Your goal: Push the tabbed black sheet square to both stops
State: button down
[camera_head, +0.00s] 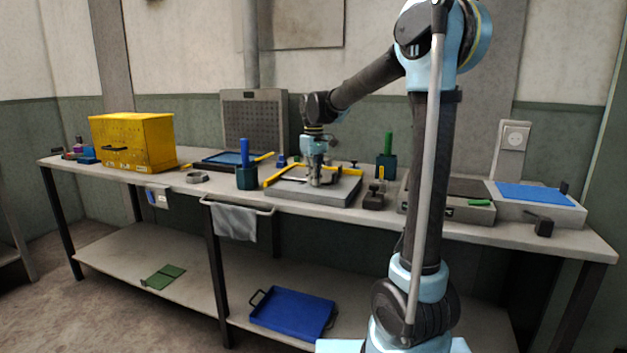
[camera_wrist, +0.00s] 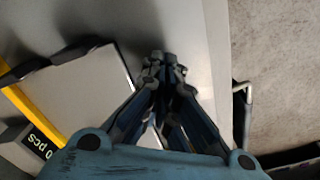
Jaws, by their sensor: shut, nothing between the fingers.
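My gripper (camera_head: 316,183) is shut and points down over a grey plate (camera_head: 335,193) in the middle of the bench. In the wrist view its closed fingertips (camera_wrist: 166,62) are just right of a pale, dark-edged sheet (camera_wrist: 85,92), with nothing between them. Whether they touch its edge I cannot tell. A black tab-like piece (camera_wrist: 90,47) lies at the sheet's top edge, and another dark piece is further left. The sheet's face looks pale rather than black here. A yellow bar (camera_wrist: 35,118) runs along its left side; a yellow bar (camera_head: 284,172) also shows in the head view.
A dark holder with a blue handle (camera_head: 246,176) stands left of the plate. A holder with a green handle (camera_head: 386,165) stands behind right, and a small dark block (camera_head: 374,197) sits close right. A yellow box (camera_head: 135,142) is far left, a blue sheet (camera_head: 535,195) far right.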

jog(key=shift+f, duration=0.6)
jog(key=shift+w, duration=0.15)
dwell(0.7)
jog(key=shift+w+d, duration=0.25)
jog(key=shift+w, duration=0.35)
jog(key=shift+s, duration=0.1)
jog(key=shift+s+a, duration=0.2)
jog(key=shift+s, duration=0.3)
notch_tip(320, 180, up, 8)
dwell(0.8)
